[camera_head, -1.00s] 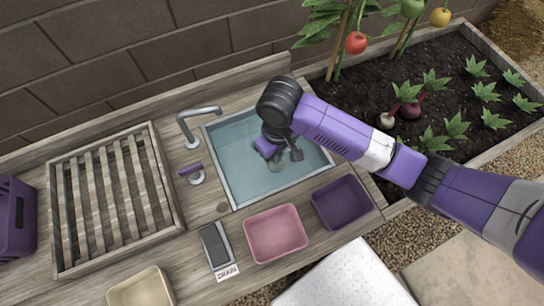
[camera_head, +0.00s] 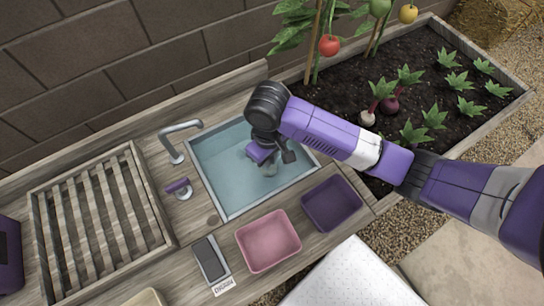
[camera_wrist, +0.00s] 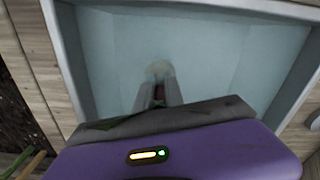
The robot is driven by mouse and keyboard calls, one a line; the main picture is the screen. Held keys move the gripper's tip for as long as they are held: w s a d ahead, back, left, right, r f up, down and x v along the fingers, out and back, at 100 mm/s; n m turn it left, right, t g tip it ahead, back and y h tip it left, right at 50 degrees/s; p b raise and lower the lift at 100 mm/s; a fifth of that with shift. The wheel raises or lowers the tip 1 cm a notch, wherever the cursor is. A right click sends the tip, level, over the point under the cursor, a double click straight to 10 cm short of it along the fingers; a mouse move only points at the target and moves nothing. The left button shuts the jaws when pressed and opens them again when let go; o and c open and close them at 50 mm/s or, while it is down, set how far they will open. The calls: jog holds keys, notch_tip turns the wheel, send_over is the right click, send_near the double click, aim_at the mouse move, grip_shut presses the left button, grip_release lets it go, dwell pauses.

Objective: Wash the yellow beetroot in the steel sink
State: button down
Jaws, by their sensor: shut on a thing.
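The steel sink (camera_head: 222,207) is a rectangular basin holding bluish water, and its wall also shows in the wrist view (camera_wrist: 75,60). My gripper (camera_head: 268,168) reaches down into the sink. In the wrist view my gripper (camera_wrist: 159,92) is shut on a blurred, pale yellowish round thing, which looks like the yellow beetroot (camera_wrist: 159,69). A dark reddish bit shows between the fingers. The beetroot seems to be at or under the water. How deep it is, I cannot tell. In the head view it is mostly hidden by my wrist and fingers.
A tap (camera_head: 180,135) and a purple lever (camera_head: 178,186) stand left of the sink. A slatted rack (camera_head: 100,215) is farther left. Pink (camera_head: 268,240) and purple (camera_head: 332,203) bins sit in front. A soil bed (camera_head: 440,90) with plants lies right.

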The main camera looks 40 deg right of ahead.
jog(key=w+a+p, duration=0.1)
jog(key=a+p, duration=0.2)
jog(key=a, duration=0.5)
jog(key=shift+w+a, duration=0.3)
jog(key=shift+w, duration=0.05)
dwell(0.4)
jog(key=shift+s+d+b, duration=0.1)
jog(key=shift+s+d, duration=0.25)
jog(key=shift+d, duration=1.3)
jog(key=shift+s+d+b, duration=0.1)
jog(key=shift+s+d, duration=0.2)
jog(key=shift+d, duration=1.3)
jog(key=shift+s+d+b, duration=0.1)
jog(key=shift+s+d, duration=0.25)
jog(key=shift+d, duration=1.3)
jog(key=w+a+p, duration=0.2)
jog(key=a+p, duration=0.2)
jog(key=a, duration=0.5)
jog(key=shift+a, duration=0.4)
jog(key=shift+d, duration=0.1)
